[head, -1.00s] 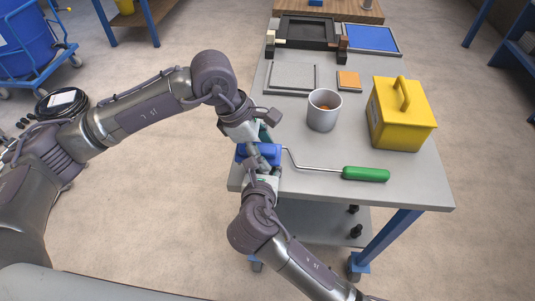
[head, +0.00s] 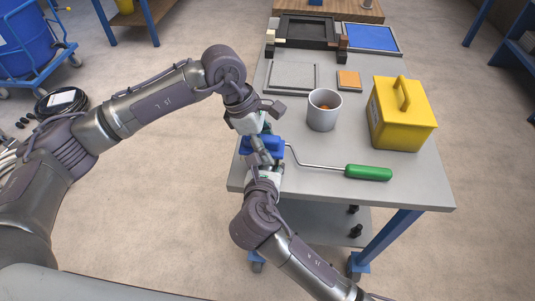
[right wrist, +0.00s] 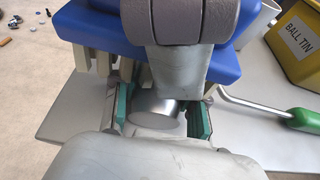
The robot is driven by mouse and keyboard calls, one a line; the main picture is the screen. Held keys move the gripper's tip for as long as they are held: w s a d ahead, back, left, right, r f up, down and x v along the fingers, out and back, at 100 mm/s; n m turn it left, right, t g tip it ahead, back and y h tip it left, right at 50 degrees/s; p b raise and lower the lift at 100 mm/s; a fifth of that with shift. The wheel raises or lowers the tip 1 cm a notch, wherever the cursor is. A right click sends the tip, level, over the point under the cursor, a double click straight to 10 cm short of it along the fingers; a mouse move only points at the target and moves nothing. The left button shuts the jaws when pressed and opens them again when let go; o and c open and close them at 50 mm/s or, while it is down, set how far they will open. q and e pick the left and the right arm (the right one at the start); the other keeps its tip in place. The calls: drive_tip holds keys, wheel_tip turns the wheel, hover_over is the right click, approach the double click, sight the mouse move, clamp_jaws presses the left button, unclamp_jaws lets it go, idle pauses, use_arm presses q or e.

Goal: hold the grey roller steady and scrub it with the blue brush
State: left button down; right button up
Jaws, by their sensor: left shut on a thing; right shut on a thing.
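The grey roller (right wrist: 156,108) shows in the right wrist view as a smooth cylinder between the teal fingertips of my right gripper (right wrist: 163,112), which is shut on it. In the head view its bent wire and green handle (head: 368,173) extend right over the table. The blue brush (head: 262,146) is at the table's left edge, with my left gripper (head: 263,131) shut on it. In the right wrist view the brush (right wrist: 90,28) lies just beyond the roller, with pale bristles below its blue body. Whether the bristles touch the roller is hidden. My right gripper (head: 264,170) is just below the brush.
A blue panel and black tray stand farther back. The table's front right is clear.

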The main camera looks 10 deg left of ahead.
use_arm(q)
drive_tip(key=shift+w+a+r, duration=0.1)
drive_tip(key=shift+w+a, duration=0.05)
drive_tip(key=shift+w, duration=0.05)
use_arm(e)
drive_tip(key=shift+s+a+r, duration=0.1)
drive_tip(key=shift+r, duration=0.1)
use_arm(q)
drive_tip(key=shift+r, duration=0.9)
use_arm(e)
drive_tip(key=shift+f, duration=0.1)
use_arm(q)
drive_tip(key=shift+f, duration=1.1)
